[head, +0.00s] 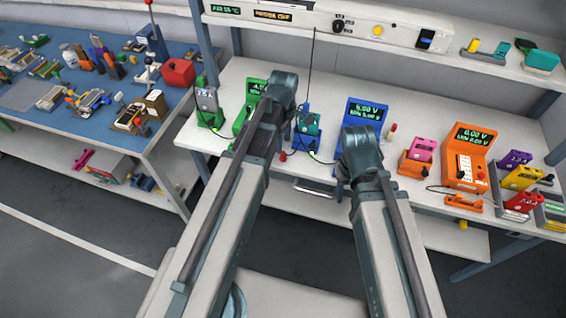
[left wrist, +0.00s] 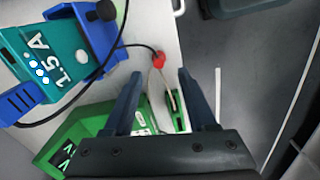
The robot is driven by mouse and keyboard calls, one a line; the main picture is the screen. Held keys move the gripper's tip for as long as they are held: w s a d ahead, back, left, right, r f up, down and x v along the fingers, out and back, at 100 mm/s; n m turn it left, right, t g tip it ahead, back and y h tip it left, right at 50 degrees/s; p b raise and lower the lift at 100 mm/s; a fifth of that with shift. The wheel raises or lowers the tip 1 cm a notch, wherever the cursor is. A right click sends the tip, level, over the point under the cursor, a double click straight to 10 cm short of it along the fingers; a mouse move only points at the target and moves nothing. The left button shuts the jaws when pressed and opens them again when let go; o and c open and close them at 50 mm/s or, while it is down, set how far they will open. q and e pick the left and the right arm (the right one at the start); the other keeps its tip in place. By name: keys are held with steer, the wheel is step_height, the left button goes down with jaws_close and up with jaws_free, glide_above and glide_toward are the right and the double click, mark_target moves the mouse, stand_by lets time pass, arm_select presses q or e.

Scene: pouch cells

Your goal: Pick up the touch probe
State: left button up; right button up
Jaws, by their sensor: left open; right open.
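In the left wrist view my left gripper (left wrist: 160,75) is open, its two fingers apart. A small red piece (left wrist: 158,60) with a thin pale stem shows just beyond the gap between the fingertips. A black cable runs to the red piece, which appears to be the touch probe. A slim green part (left wrist: 177,109) lies near the right finger. I cannot tell how far above them the fingers are. A small red piece also shows on the bench in the head view (head: 283,156). In the head view my forearms hide both grippers.
A teal unit marked 1.5 A (left wrist: 62,58) and a green meter (left wrist: 80,130) are close by the left gripper. On the white bench (head: 340,88) stand a blue meter (head: 365,112) and an orange meter (head: 468,158). A blue workbench (head: 105,80) is at left.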

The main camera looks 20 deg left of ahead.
mark_target(283, 156)
arm_select(q)
steer(key=shift+f, duration=0.65)
arm_select(e)
steer(key=shift+f, duration=0.65)
arm_select(q)
step_height(283, 156, down, 5)
steer(key=b, duration=0.5)
steer(key=shift+w+f+b, duration=0.15)
steer(key=shift+f+b, duration=0.05)
steer(key=shift+b, duration=0.15)
steer(key=shift+r, duration=0.1)
arm_select(e)
step_height(283, 156, down, 5)
steer(key=shift+f, duration=0.1)
arm_select(q)
jaws_close()
